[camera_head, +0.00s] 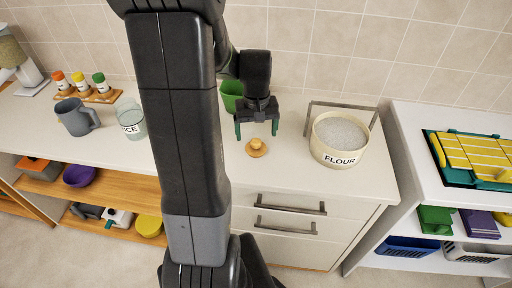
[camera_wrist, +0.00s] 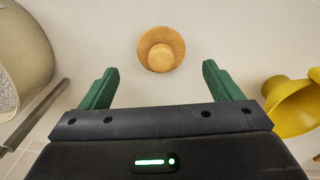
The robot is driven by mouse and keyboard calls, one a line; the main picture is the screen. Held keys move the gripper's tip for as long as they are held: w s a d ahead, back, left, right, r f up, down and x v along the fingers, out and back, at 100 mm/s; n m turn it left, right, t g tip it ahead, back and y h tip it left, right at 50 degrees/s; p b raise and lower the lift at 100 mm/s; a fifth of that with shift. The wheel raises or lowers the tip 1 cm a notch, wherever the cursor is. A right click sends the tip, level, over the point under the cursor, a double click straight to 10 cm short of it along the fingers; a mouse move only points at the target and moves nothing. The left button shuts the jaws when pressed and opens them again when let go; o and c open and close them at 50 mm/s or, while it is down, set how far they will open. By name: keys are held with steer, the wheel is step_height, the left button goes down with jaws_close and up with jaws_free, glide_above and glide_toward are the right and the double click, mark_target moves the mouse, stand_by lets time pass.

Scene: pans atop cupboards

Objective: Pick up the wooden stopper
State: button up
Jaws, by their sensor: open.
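The wooden stopper (camera_head: 257,148) is a small round light-brown piece with a knob on top, lying on the white counter (camera_head: 285,175). In the wrist view the stopper (camera_wrist: 161,49) shows from above, ahead of the gap between my fingers, and nothing touches it. My gripper (camera_head: 257,132) is open and empty, pointing down above the counter, just behind the stopper. Its two green fingers (camera_wrist: 155,85) are spread wider than the stopper. Nothing hides the stopper.
A FLOUR container (camera_head: 340,138) stands to the right of the stopper, with a grey metal handle behind it. A green cup (camera_head: 231,95) is behind my arm on the left. A RICE jar (camera_head: 131,122) and grey mug (camera_head: 77,117) stand farther left. The counter around the stopper is clear.

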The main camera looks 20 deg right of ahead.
mark_target(256, 140)
steer(key=shift+a+f, duration=0.1)
steer(key=shift+f, duration=2.15)
steer(key=c, duration=1.1)
